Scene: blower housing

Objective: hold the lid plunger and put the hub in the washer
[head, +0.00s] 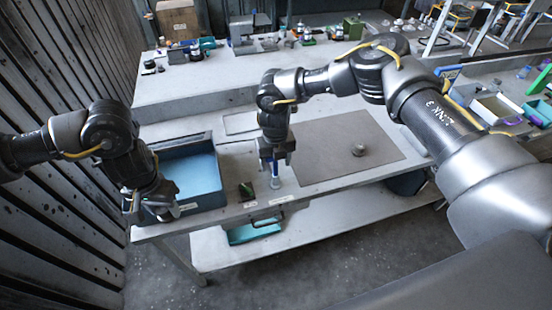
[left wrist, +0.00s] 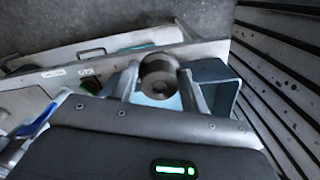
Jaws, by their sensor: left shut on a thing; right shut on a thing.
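My left gripper (head: 155,208) is at the front left corner of the blue open-topped bin (head: 205,147), which looks like the washer. In the left wrist view its fingers (left wrist: 160,88) are shut on a grey cylindrical part (left wrist: 158,72), which looks like the hub; the blue bin wall (left wrist: 216,82) shows beside and behind it. The part is not clear in the head view. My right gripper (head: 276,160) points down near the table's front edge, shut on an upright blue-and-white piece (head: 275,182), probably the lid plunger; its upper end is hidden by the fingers.
A small dark block with a green top (head: 246,190) sits between the bin and my right gripper. A teal tray (head: 253,230) shows below the tabletop. Slatted wall (head: 60,215) stands at left.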

